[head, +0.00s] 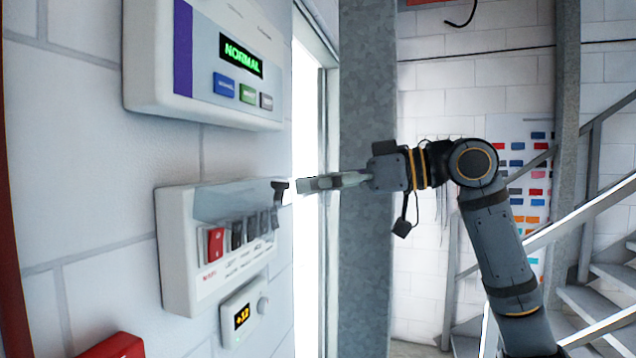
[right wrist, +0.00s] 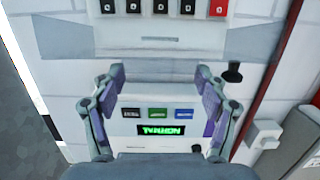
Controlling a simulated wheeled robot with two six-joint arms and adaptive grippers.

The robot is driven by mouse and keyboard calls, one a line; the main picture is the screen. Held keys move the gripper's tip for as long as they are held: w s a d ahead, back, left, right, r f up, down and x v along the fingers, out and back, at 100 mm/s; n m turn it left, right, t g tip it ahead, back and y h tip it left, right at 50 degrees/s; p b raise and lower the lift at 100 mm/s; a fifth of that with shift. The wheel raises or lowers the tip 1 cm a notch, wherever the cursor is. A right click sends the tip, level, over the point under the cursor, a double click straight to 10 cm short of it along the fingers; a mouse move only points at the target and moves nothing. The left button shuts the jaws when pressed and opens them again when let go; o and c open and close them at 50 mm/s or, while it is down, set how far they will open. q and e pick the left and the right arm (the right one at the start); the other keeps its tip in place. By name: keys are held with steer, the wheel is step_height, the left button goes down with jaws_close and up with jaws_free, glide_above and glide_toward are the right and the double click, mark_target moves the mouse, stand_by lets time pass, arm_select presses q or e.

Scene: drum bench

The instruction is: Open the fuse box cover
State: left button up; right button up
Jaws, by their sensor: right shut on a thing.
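The white fuse box (head: 178,245) is on the wall at left centre in the head view, with a red switch (head: 215,243) and several dark ones in a row. Its clear cover (head: 232,204) is raised, tilted out from the top of the box above the switches. A black knob (head: 280,190) is at its outer edge. My right gripper (head: 300,185) is at this outer edge, close to the knob, and shut on the cover. In the right wrist view the picture is upside down; the cover (right wrist: 180,42) spans beyond the fingertips, with the knob (right wrist: 233,72) to their right. My left gripper is not in view.
A control panel (head: 155,60) with a green NORMAL display is above the fuse box. A small unit with an orange display (head: 242,317) is below it. A grey pillar (head: 366,100) stands behind my right gripper. Stairs (head: 600,290) are at the right.

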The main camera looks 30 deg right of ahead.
steer(key=o, duration=1.2)
steer(key=shift+f, duration=0.1)
steer(key=o, duration=0.5)
steer(key=shift+w+a, duration=0.1)
steer(key=shift+w, duration=0.1)
steer(key=shift+s, duration=0.1)
step_height(320, 180, up, 10)
steer(key=shift+r, duration=0.1)
